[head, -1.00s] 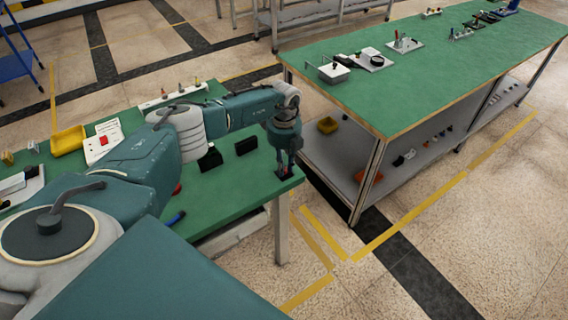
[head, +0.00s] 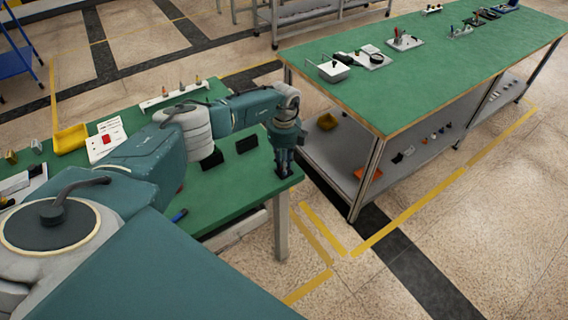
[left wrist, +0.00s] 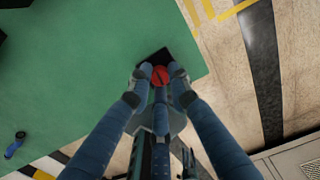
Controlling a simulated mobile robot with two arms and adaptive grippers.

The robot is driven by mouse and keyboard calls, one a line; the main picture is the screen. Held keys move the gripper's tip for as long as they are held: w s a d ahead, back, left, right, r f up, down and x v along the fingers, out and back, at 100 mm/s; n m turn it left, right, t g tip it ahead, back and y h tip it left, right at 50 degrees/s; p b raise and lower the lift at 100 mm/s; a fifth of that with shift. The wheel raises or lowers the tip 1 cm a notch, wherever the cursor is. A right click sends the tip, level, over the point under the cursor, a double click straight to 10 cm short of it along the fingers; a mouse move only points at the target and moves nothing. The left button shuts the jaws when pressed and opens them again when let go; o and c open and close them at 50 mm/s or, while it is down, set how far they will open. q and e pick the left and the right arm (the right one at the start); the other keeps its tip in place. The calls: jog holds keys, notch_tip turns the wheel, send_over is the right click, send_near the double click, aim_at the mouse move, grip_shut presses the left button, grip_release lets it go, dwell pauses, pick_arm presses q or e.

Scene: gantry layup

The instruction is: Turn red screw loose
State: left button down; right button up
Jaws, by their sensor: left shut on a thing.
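The red screw (left wrist: 160,76) shows in the left wrist view between my left fingertips. It stands at a small black block (left wrist: 154,57) near the edge of the green table (left wrist: 110,50). My left gripper (left wrist: 161,73) reaches down from above and is shut on the screw, with a finger on either side. In the head view my left gripper (head: 284,168) is at the table's right corner, over the black block. The fingers hide most of the screw there. My right gripper is in neither view.
Two black blocks, one of them here (head: 247,144), stand left of the gripper. A yellow bin (head: 70,138), a white panel with a red button (head: 106,140) and a white rack (head: 174,95) are farther back. A second green table (head: 400,85) stands right, across a gap.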

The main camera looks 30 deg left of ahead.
pick_arm(q)
jog(key=shift+r, duration=0.1)
jog(key=c, duration=1.6)
grip_release()
notch_tip(320, 180, up, 12)
